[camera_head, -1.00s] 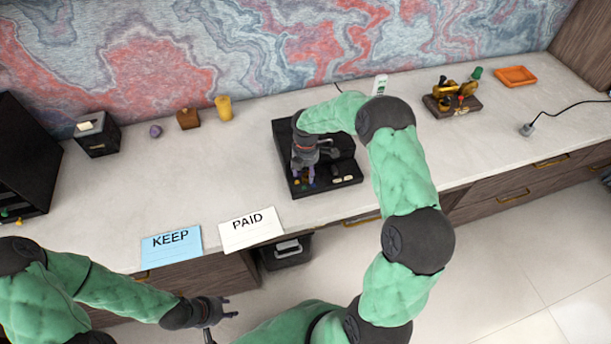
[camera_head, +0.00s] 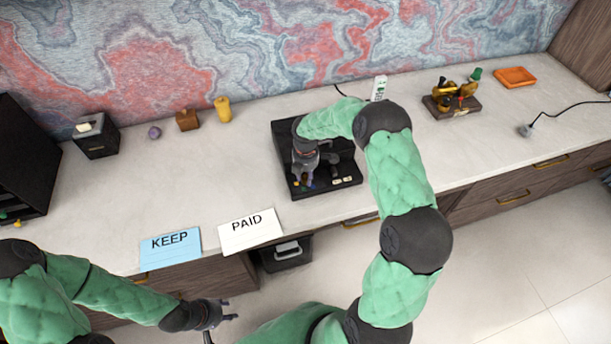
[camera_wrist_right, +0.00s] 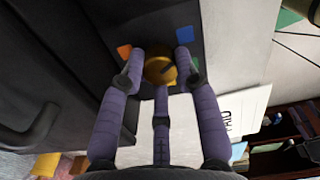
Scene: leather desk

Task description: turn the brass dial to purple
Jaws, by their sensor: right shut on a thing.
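The brass dial (camera_wrist_right: 160,70) is a round gold knob with a dark mark on its top, seen in the right wrist view. An orange patch (camera_wrist_right: 124,51) and a blue patch (camera_wrist_right: 186,34) lie beside it on the dark panel. I cannot make out a purple patch; the fingers hide part of the ring. My right gripper (camera_head: 303,183) reaches down to the front left of the black unit (camera_head: 345,165). Its purple fingers are shut around the dial, which the hand hides in the head view. My left gripper (camera_head: 230,310) is open and empty, low in front of the desk.
A blue KEEP card (camera_head: 170,247) and a white PAID card (camera_head: 250,231) lie at the front edge. A yellow object (camera_head: 223,109), a brown block (camera_head: 187,120) and a dark box (camera_head: 96,135) stand at the back left. An orange tray (camera_head: 515,77) lies far right.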

